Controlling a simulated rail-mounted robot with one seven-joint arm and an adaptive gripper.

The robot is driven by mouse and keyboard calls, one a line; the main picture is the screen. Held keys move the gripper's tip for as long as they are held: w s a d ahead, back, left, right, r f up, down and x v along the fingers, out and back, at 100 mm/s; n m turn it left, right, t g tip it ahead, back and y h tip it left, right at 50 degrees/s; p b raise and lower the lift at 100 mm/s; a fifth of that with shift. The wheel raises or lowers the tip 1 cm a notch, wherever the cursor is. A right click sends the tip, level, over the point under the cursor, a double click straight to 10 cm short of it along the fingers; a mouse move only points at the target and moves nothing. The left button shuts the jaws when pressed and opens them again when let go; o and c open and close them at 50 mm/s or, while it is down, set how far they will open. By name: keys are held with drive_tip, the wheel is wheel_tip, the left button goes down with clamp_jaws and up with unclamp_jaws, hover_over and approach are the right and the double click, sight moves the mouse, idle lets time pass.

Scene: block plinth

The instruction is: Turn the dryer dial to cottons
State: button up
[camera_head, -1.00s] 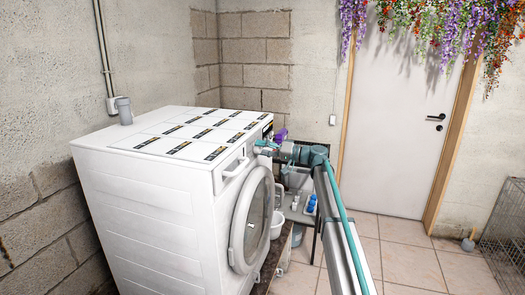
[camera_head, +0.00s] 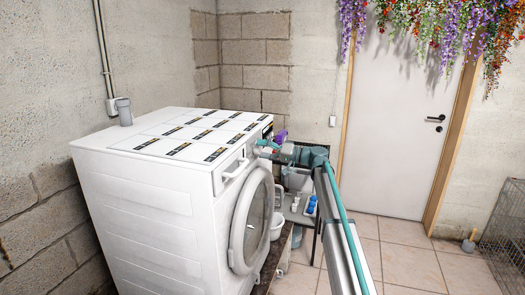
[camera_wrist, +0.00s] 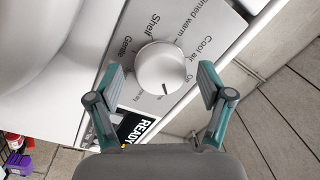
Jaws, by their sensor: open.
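The dryer (camera_head: 135,195) is a white front-loading machine at the left in the head view. Its dial (camera_wrist: 160,66) is a round, pale grey knob on the control panel in the wrist view. A dark mark on the dial points down and slightly right. Printed words around it include "Cool air", "Shell" and "Gentle"; some labels below are partly hidden. My gripper (camera_wrist: 160,78) is open, with one teal-and-grey finger on each side of the dial and a visible gap to both. In the head view my gripper (camera_head: 264,149) is at the panel, and the dial is hidden.
The round dryer door (camera_head: 252,222) is below the panel. A black "READY" label (camera_wrist: 138,128) is near the left finger. Tiled floor lies open at right.

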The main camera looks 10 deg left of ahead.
drive_tip(key=s+d, duration=0.2)
drive_tip(key=d, duration=0.9)
drive_tip(key=shift+d+f, duration=0.35)
drive_tip(key=shift+d, duration=0.05)
